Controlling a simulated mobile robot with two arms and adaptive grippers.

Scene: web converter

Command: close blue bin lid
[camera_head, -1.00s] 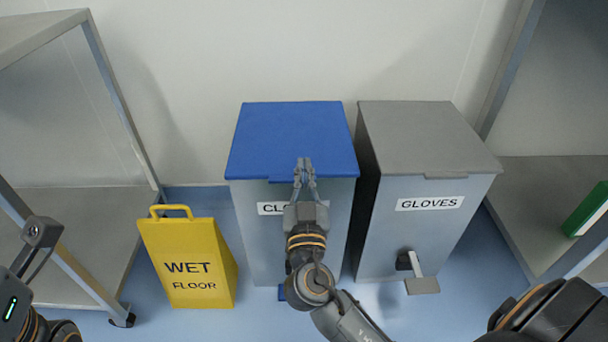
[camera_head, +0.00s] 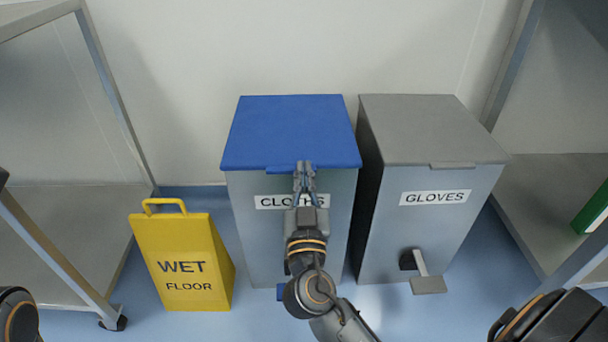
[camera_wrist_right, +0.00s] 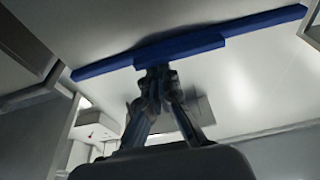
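The blue lid (camera_head: 290,130) lies flat across the top of the grey bin labelled CLOTHS (camera_head: 250,245), with no gap visible from above. My right gripper (camera_head: 305,166) is at the middle of the lid's front lip, and its fingertips overlap the lip in the head view. In the right wrist view the lid's blue front edge (camera_wrist_right: 245,30) crosses above, and the right gripper's fingers (camera_wrist_right: 157,75) converge just under the lip. The fingers look shut with nothing between them. Contact with the lip is unclear. My left gripper is out of view.
A grey bin labelled GLOVES (camera_head: 415,235) stands close on the right, with a front pedal (camera_head: 429,285). A yellow wet-floor sign (camera_head: 185,265) stands to the left. Shelving frames flank both sides, with a green box (camera_head: 592,210) on the right.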

